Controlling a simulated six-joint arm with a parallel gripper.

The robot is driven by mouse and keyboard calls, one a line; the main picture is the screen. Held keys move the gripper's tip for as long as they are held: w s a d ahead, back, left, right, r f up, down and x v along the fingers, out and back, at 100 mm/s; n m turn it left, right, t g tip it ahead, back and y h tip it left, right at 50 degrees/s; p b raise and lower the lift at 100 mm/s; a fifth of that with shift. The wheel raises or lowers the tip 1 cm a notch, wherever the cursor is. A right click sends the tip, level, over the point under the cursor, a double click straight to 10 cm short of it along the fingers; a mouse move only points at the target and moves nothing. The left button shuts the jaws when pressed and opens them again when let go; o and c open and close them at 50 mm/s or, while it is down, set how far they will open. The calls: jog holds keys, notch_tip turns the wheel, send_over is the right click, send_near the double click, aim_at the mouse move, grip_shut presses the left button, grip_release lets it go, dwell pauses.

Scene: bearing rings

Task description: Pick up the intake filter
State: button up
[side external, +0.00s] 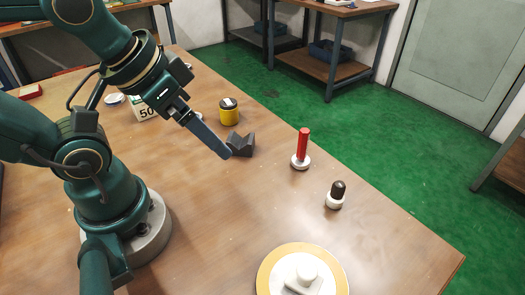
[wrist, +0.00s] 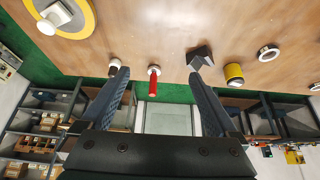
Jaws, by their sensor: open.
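No label marks the intake filter, so I cannot tell which part it is. The candidates stand upright on the wooden table: a dark brown-topped part with a white base (side external: 336,196), a red rod on a round white base (side external: 303,145) and a yellow cylinder with a black top (side external: 229,112). In the wrist view the dark-topped part (wrist: 115,66), the red rod (wrist: 153,82) and the yellow cylinder (wrist: 233,74) also show. My gripper (side external: 226,153) is open and empty, above the table near the dark notched block. Its spread fingers (wrist: 158,76) show in the wrist view.
A dark notched block (side external: 241,145) stands between the yellow cylinder and the red rod. A white fitting (side external: 303,275) sits on a yellow-rimmed disc (side external: 263,271) at the front edge. A white ring (wrist: 268,52) lies beyond the yellow cylinder.

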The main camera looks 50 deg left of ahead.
jog(key=a+f+m+g+y, duration=0.1)
jog(key=a+m+g+y, duration=0.1)
jog(key=a+m+y, duration=0.6)
jog(key=m+t+y, duration=0.2)
jog(key=m+y, duration=0.2)
jog(key=m, duration=0.9)
send_over(229, 108)
jog(key=s+d, duration=0.2)
jog(key=d, duration=0.1)
notch_tip(229, 108, down, 6)
jog(key=f, duration=0.1)
jog(key=f+m, duration=0.2)
jog(key=f, duration=0.1)
jog(key=shift+w+d+f, duration=0.1)
jog(key=shift+w+d, duration=0.05)
jog(key=shift+d, duration=0.05)
jog(key=shift+a+f, duration=0.15)
jog(key=shift+f, duration=0.05)
jog(key=shift+x, duration=2.35)
jog(key=shift+w+r, duration=0.1)
jog(key=c, duration=1.5)
